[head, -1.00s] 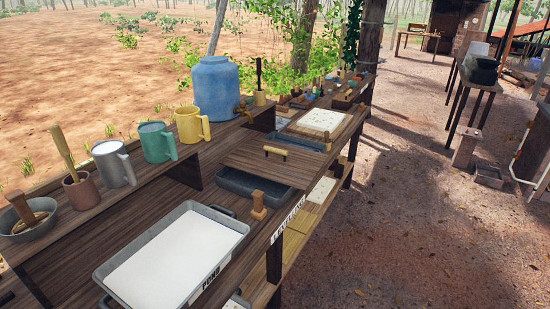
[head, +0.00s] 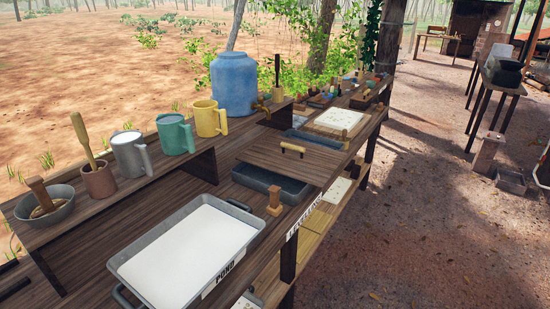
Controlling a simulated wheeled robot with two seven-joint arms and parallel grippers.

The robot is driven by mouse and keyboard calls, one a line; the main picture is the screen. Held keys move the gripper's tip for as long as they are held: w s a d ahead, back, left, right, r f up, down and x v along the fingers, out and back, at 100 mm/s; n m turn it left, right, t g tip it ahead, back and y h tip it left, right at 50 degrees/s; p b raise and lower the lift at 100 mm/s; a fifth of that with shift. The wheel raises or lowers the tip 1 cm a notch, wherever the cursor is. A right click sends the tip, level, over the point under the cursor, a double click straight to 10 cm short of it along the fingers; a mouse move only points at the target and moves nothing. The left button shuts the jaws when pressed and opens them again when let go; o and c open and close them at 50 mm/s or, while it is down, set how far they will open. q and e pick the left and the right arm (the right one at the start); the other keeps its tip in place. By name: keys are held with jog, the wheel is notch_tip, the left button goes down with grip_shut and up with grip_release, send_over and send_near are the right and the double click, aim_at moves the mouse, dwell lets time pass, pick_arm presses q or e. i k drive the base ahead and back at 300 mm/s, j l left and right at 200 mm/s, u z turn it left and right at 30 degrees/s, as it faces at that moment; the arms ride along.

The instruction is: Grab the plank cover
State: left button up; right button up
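The plank cover (head: 280,158) is a dark wooden board with a pale bar handle (head: 293,149) on top. It lies over part of a dark grey rectangular tray (head: 258,181), whose near part is uncovered. The tray stands on the wooden bench in the middle of the head view. Neither of my grippers shows in this view.
A grey "POND" tray (head: 236,258) of white liquid is nearer, with a small wooden block (head: 274,204) beside the dark tray. Green (head: 175,136) and yellow (head: 210,118) mugs stand on the raised shelf, and a blue barrel (head: 234,84) behind. Open ground lies right of the bench.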

aim_at(308, 163)
jog(key=i+l+u, duration=0.15)
jog(key=u, duration=0.25)
jog(key=i+l+u, duration=0.1)
jog(key=u, duration=0.25)
jog(key=l+u, duration=0.4)
jog(key=i+j, duration=0.05)
